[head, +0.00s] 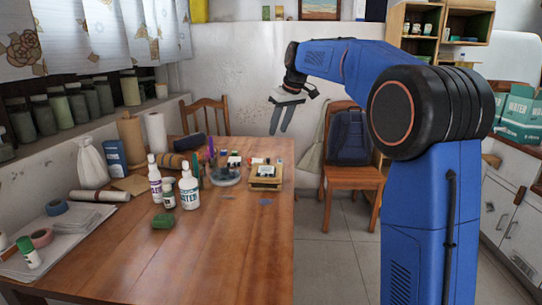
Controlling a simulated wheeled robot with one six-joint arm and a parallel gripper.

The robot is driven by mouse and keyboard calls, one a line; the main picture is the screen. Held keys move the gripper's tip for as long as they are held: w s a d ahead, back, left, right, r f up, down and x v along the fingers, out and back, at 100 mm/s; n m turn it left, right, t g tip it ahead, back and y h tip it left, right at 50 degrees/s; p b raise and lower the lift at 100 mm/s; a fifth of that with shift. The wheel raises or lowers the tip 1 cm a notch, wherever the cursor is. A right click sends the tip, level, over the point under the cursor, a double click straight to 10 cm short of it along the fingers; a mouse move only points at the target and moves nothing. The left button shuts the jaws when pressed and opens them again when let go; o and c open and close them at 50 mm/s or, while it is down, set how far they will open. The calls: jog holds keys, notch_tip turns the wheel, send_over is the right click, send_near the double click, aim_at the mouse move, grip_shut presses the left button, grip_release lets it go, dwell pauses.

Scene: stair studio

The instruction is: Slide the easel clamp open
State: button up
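My gripper (280,122) hangs in the air with its fingers pointing down, in front of the pale far wall and, in the picture, above the table's far right corner. Its two grey fingers show a gap between them, and nothing is seen in it. No easel clamp can be made out for certain. A small wooden stand-like item (265,184) with a pale object on it sits on the table near the far right edge, below my gripper in the picture. I cannot tell whether it is part of an easel.
The wooden table (230,248) is clear at its front right. White bottles (189,192), a green block (162,221) and paint items stand on it. A chair with a dark backpack (349,138) stands right of the table; another chair (206,120) is behind it. Boxes (520,115) are far right.

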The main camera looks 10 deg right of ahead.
aim_at(270, 164)
jog(key=x, duration=1.4)
jog(key=shift+c, duration=0.2)
grip_shut()
